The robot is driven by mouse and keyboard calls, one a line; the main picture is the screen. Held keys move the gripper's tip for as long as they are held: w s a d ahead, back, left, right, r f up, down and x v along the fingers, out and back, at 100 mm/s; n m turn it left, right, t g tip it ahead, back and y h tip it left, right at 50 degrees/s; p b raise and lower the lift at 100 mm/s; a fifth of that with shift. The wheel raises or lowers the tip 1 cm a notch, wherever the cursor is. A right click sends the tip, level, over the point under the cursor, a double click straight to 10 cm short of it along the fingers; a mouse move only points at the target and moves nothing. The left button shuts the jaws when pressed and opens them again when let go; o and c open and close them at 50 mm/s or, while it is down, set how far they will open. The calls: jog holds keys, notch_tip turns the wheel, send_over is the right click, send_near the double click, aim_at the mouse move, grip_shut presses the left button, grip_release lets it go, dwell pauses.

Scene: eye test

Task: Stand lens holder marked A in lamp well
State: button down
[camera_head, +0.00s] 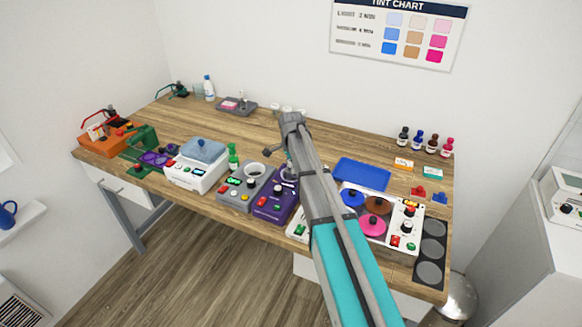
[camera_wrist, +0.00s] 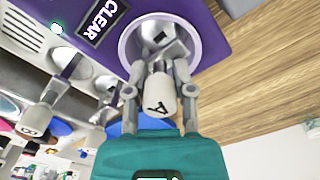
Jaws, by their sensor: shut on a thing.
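The lens holder marked A (camera_wrist: 160,98) has a white knob with a black letter and a grey square frame. In the wrist view my gripper (camera_wrist: 158,78) is shut on it, one finger on each side of the knob. Its frame overlaps the round, pale-rimmed lamp well (camera_wrist: 128,40) in the purple unit (camera_wrist: 218,25). I cannot tell whether the frame is down in the well or just over it. In the head view the purple unit (camera_head: 273,206) stands near the table's front edge. My arm hides the gripper and holder there.
A holder marked B (camera_wrist: 32,124) and another pale holder (camera_wrist: 95,136) stand beside the unit. In the head view, a grey unit (camera_head: 240,197) is to the left, a blue tray (camera_head: 362,174) and a white unit with coloured discs (camera_head: 397,222) to the right.

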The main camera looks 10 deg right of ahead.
jog(key=shift+f+b, duration=0.3)
dwell(0.6)
jog(key=shift+c, duration=2)
grip_release()
jog(key=o, duration=0.3)
jog(key=shift+r, duration=0.1)
jog(key=shift+r+p, duration=2.95)
jog(key=shift+p, duration=0.15)
